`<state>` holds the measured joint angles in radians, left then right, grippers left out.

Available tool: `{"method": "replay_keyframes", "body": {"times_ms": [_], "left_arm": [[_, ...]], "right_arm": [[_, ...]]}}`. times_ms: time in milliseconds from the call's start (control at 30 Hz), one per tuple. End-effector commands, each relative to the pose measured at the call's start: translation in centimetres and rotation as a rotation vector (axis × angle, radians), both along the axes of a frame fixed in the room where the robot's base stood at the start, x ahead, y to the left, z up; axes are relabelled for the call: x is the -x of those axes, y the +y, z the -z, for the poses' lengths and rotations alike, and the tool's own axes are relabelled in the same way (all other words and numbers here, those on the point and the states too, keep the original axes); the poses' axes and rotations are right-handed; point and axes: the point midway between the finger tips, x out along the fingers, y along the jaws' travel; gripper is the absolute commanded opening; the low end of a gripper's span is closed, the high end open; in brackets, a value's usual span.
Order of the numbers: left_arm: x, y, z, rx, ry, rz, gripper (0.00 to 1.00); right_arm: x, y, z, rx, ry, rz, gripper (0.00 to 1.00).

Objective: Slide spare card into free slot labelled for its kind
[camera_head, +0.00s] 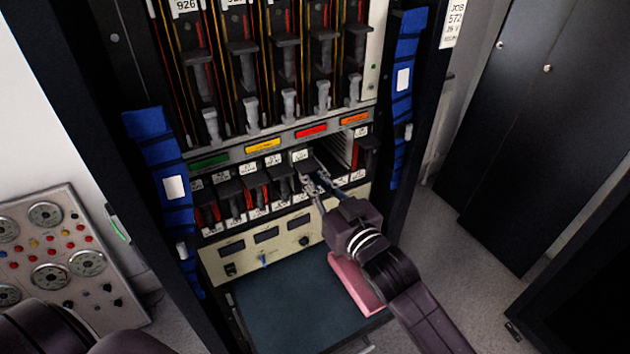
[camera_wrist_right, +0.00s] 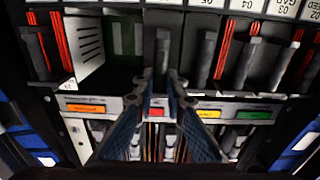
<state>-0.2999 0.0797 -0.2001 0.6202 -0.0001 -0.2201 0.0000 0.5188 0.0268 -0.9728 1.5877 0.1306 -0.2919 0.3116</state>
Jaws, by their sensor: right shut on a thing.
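My right gripper (camera_head: 315,182) reaches into the lower card row of the rack and is shut on a dark card handle. The held card (camera_wrist_right: 163,50) shows between the fingertips of the gripper (camera_wrist_right: 162,80) in the right wrist view, in line with the row. How deep it sits is hidden. Beside it is an open gap (camera_wrist_right: 122,38), to the left in the wrist view. A card with a red stripe (camera_head: 366,150) stands beyond the gap, under the orange label (camera_head: 354,118). The red label (camera_head: 311,131) is above the gripper. My left gripper is not in view.
Green (camera_head: 210,160) and yellow (camera_head: 262,145) labels lie along the strip, with several cards below. An upper card row (camera_head: 285,60) is full of handles. A cream panel (camera_head: 270,240) and a dark shelf (camera_head: 300,300) with a pink block (camera_head: 352,282) lie below.

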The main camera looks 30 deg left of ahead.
Motion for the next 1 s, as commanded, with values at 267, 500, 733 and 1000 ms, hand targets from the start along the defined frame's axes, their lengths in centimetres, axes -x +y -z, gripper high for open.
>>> {"method": "replay_keyframes", "body": {"times_ms": [267,500,733,1000], "left_arm": [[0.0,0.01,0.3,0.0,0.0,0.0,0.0],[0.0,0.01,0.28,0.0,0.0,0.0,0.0],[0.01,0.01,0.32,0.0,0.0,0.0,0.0],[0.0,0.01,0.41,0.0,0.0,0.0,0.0]], "right_arm": [[-0.4,0.66,-0.19,-0.003,-0.002,-0.001,0.0],[-0.42,0.67,-0.2,-0.003,-0.002,-0.001,0.0],[-0.48,0.75,-0.17,-0.003,-0.002,-0.001,0.0],[-0.68,1.01,-0.12,-0.002,-0.002,-0.001,0.0]]}}
